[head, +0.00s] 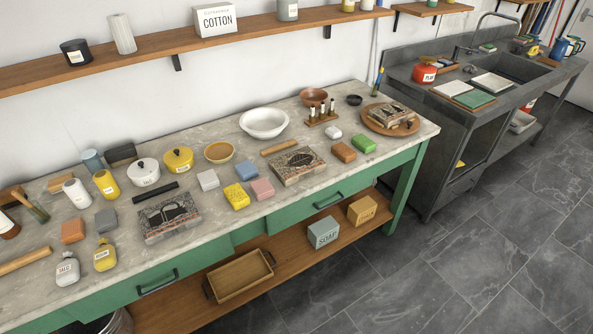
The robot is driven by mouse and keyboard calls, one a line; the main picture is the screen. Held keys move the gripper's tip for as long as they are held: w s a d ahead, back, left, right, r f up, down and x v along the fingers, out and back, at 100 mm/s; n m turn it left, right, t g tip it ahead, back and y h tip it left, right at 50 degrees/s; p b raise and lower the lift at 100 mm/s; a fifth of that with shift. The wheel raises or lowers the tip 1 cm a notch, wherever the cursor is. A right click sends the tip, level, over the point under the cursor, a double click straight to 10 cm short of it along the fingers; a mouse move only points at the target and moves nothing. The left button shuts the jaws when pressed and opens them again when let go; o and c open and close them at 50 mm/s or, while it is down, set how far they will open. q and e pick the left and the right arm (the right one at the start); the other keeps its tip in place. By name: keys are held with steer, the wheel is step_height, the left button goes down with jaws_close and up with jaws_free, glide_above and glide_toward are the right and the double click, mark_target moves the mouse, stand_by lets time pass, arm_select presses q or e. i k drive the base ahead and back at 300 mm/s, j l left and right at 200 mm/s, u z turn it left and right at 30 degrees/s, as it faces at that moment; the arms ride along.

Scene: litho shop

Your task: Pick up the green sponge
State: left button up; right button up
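A bright green block (363,145), which looks like the green sponge, lies flat on the right part of the stone-topped table (225,192), near its front edge. Nothing covers the green block. Neither of my grippers is in view.
A round wooden board (371,121) with a patterned block stands right of the green block. A patterned stone slab (297,166) lies to its left. The left part of the table is crowded with jars, bottles and blocks. A dark sink unit (440,110) stands at right; the floor in front is clear.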

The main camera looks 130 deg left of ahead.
mark_target(363, 143)
steer(key=u, duration=1.15)
steer(key=l+u, duration=0.1)
steer(key=u, duration=0.45)
steer(key=i+u, duration=0.1)
steer(key=u, duration=0.45)
steer(key=l+u, duration=0.1)
steer(key=u, duration=1.6)
steer(key=l+u, duration=0.1)
steer(key=u, duration=0.45)
steer(key=k+j, duration=0.05)
